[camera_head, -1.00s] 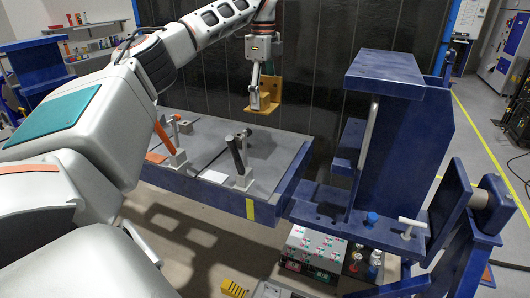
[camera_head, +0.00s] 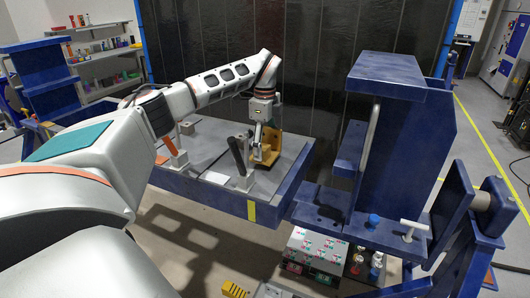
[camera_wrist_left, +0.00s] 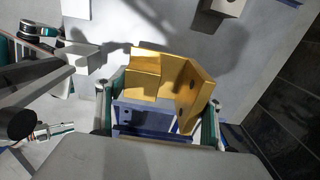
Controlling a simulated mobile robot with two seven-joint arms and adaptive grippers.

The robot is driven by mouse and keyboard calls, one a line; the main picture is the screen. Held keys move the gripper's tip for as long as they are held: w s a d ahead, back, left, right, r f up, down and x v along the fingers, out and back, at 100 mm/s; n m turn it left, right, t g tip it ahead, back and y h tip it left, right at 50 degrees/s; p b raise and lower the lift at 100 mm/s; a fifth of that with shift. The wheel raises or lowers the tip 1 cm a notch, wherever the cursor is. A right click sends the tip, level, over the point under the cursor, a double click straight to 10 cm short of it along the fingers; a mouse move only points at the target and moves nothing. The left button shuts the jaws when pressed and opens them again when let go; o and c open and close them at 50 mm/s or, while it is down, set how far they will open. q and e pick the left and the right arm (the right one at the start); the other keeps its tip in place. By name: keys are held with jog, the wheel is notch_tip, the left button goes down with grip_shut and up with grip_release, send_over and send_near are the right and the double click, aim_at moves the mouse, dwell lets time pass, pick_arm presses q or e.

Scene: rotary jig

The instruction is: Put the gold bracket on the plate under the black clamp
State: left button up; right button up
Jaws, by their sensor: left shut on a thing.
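The gold bracket (camera_head: 268,146) is held in my left gripper (camera_head: 262,150), low over the right part of the grey plate (camera_head: 290,150). It also shows in the left wrist view (camera_wrist_left: 160,80), between the two fingers. I cannot tell whether it touches the plate. The black clamp (camera_head: 238,157) stands just left of the bracket, its black handle upright. In the left wrist view a clamp with a black tip (camera_wrist_left: 22,124) lies to the left of the bracket. My right gripper is not in view.
Another clamp (camera_head: 175,155) with an orange handle stands further left on the plate. A tall blue fixture block (camera_head: 385,75) rises at the right. A box with coloured buttons (camera_head: 315,245) sits below the plate's front edge.

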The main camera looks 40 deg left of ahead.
pick_arm(q)
jog(key=shift+f, duration=1.1)
jog(key=shift+f, duration=0.1)
jog(key=o, duration=1.5)
notch_tip(320, 180, up, 12)
